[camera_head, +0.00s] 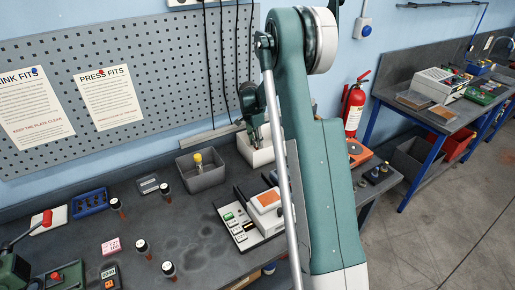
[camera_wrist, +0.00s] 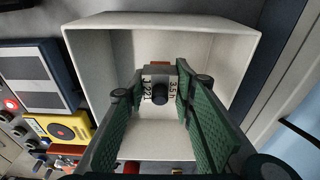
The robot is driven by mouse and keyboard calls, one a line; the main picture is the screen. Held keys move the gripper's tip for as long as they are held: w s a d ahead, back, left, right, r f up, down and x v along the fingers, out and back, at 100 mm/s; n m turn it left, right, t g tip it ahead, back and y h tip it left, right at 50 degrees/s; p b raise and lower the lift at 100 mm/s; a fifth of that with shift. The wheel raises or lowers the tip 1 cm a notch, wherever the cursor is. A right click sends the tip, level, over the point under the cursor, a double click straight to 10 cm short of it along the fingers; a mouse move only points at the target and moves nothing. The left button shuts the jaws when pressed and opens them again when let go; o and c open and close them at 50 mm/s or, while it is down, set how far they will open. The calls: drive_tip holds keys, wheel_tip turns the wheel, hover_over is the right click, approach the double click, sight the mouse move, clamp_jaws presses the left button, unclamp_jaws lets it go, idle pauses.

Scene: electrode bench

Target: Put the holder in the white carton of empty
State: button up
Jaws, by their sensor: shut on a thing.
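The white carton (camera_head: 262,158) stands on the bench beside the pegboard, partly hidden behind my arm. In the wrist view its pale walls (camera_wrist: 92,62) surround my gripper. In the head view my gripper (camera_head: 254,133) is at the carton's opening; the holder is too small to make out there. I cannot tell whether the holder touches the carton floor.
A grey bin (camera_head: 201,178) with a yellow-topped item stands left of the carton. A white device with an orange top (camera_head: 266,201) is in front. A yellow device (camera_wrist: 70,128) lies left of the carton.

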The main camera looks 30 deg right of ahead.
sight(256, 138)
drive_tip(key=shift+f, duration=0.1)
drive_tip(key=shift+f, duration=1.75)
drive_tip(key=shift+f, duration=0.1)
drive_tip(key=o, duration=1.1)
drive_tip(key=shift+o, duration=0.2)
drive_tip(key=r, duration=0.4)
drive_tip(key=a+r, duration=0.1)
drive_tip(key=r, duration=0.7)
drive_tip(key=shift+a, duration=0.4)
drive_tip(key=shift+r, duration=0.1)
